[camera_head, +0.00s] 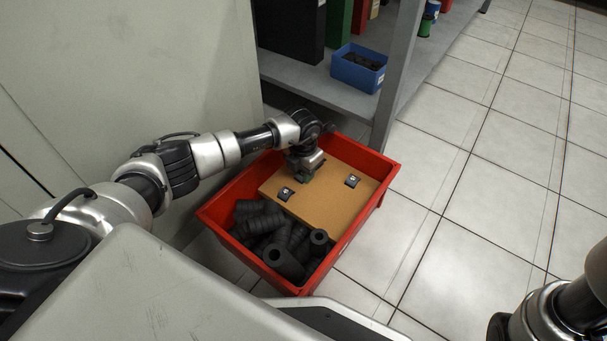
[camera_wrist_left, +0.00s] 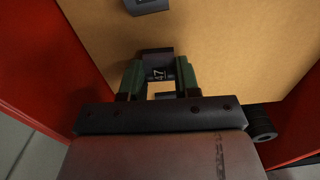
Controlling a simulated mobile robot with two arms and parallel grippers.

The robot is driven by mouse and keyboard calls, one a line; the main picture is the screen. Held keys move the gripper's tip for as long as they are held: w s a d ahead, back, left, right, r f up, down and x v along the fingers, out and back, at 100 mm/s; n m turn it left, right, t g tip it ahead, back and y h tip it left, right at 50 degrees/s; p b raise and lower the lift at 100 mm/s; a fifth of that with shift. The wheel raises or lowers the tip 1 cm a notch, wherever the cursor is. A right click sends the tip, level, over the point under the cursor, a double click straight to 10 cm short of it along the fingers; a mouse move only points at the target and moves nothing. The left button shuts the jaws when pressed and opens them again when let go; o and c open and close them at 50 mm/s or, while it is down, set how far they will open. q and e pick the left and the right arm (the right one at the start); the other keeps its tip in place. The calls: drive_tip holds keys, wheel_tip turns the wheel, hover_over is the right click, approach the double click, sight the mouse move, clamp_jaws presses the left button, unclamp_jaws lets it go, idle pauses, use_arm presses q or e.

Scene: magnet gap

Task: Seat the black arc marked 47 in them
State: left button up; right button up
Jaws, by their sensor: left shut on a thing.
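My left gripper (camera_head: 303,176) reaches down over the tan board (camera_head: 318,208) in the red bin. In the left wrist view its green-padded fingers (camera_wrist_left: 160,80) are shut on the black arc marked 47 (camera_wrist_left: 158,70). The arc is over the board; I cannot tell whether it touches the board. In the head view the gripper hides the arc. Two small dark pieces with light marks sit on the board, one at front left (camera_head: 285,193) and one at right (camera_head: 352,181). A dark piece (camera_wrist_left: 147,5) shows at the top of the wrist view. My right gripper is out of view.
The red bin (camera_head: 352,232) stands on the tiled floor, with several black ribbed cylinders (camera_head: 285,262) heaped in front of the board. A grey shelf (camera_head: 335,92) with a blue box (camera_head: 358,68) stands behind it, its post close to the bin. Open floor lies to the right.

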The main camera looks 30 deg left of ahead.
use_arm(q)
drive_tip(key=shift+r+p, duration=2)
drive_tip(key=shift+r, duration=0.35)
drive_tip(key=shift+f, duration=0.1)
